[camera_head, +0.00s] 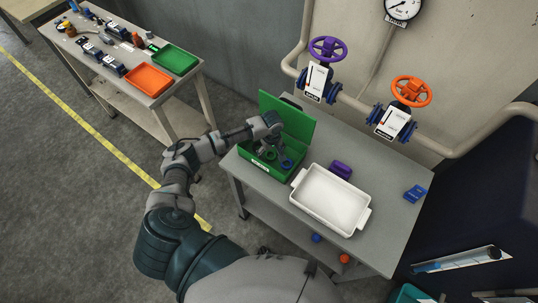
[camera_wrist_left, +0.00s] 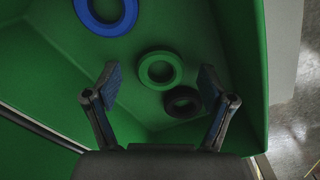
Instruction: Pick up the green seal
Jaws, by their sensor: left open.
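The green seal (camera_wrist_left: 143,70) is a ring lying flat on the floor of the open green box (camera_wrist_left: 30,62). My left gripper (camera_wrist_left: 159,80) is open above it, and in the wrist view the seal shows between the two fingers, near the fingertips. A black ring (camera_wrist_left: 169,100) lies close beside the seal, toward the right finger. A blue ring (camera_wrist_left: 110,30) lies farther off at the upper left. In the head view my left gripper (camera_head: 279,147) reaches down into the green box (camera_head: 262,169). My right gripper is not in view.
The box's raised lid (camera_head: 290,115) stands behind my gripper. A white tray (camera_head: 330,198) and a purple object (camera_head: 341,170) are right of the box on the grey table (camera_head: 385,248). Valves with purple (camera_head: 328,49) and orange (camera_head: 411,91) wheels are behind.

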